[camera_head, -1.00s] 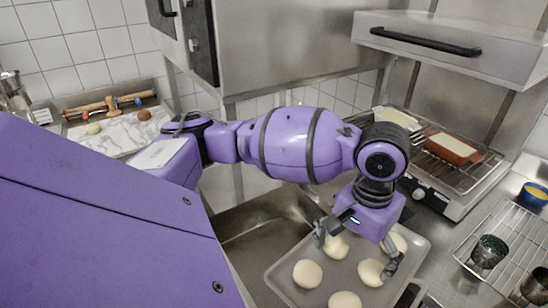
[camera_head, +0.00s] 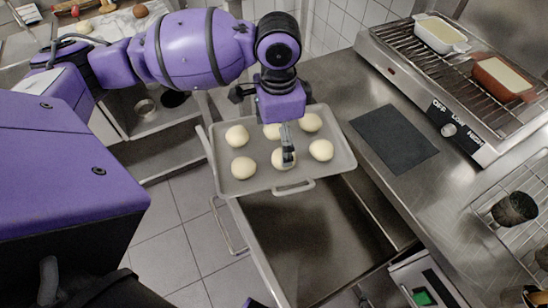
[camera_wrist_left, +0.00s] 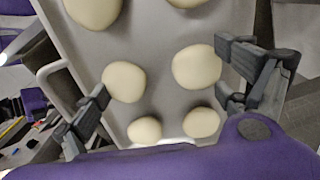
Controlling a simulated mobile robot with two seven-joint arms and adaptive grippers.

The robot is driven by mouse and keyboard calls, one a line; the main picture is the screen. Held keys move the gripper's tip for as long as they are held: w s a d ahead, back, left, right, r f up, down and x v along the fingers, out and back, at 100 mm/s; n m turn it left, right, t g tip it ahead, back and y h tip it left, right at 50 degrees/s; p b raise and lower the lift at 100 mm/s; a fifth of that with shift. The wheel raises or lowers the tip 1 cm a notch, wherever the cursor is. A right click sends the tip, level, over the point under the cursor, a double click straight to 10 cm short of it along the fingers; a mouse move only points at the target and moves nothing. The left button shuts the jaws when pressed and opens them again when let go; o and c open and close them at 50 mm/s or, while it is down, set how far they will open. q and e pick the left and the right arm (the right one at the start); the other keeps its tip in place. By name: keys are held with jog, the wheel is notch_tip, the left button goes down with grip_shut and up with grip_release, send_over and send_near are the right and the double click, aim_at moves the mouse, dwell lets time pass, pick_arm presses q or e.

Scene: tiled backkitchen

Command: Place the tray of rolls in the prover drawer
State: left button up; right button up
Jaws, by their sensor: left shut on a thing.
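Exact contact and the height between tray and drawer are hard to tell. My right gripper is not visible.
A dark mat (camera_head: 394,139) lies on the steel counter (camera_head: 350,95) right of the tray. A grill (camera_head: 440,85) holds a white dish (camera_head: 440,33) and a brown dish (camera_head: 502,78). A wire rack (camera_head: 520,225) with a dark cup stands at right. Tiled floor is at lower left.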

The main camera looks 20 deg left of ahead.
pick_arm(q)
notch_tip(320, 180, down, 9)
jog(key=w+m+b, duration=0.1)
jog(key=w+m, duration=0.1)
jog(key=m, duration=1.1)
jog(key=m+b, duration=0.2)
send_near(292, 201)
jog(key=a, duration=0.2)
jog(key=w+a, duration=0.1)
jog(key=a, duration=0.1)
jog(key=shift+a+f, duration=0.15)
jog(key=shift+a, duration=0.2)
jog(key=shift+f, duration=2.55)
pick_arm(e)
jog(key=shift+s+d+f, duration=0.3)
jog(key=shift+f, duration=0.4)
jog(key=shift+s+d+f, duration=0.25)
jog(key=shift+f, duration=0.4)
pick_arm(q)
jog(key=shift+f, duration=0.1)
jog(key=o, duration=1.4)
jog(key=shift+s+f, duration=0.1)
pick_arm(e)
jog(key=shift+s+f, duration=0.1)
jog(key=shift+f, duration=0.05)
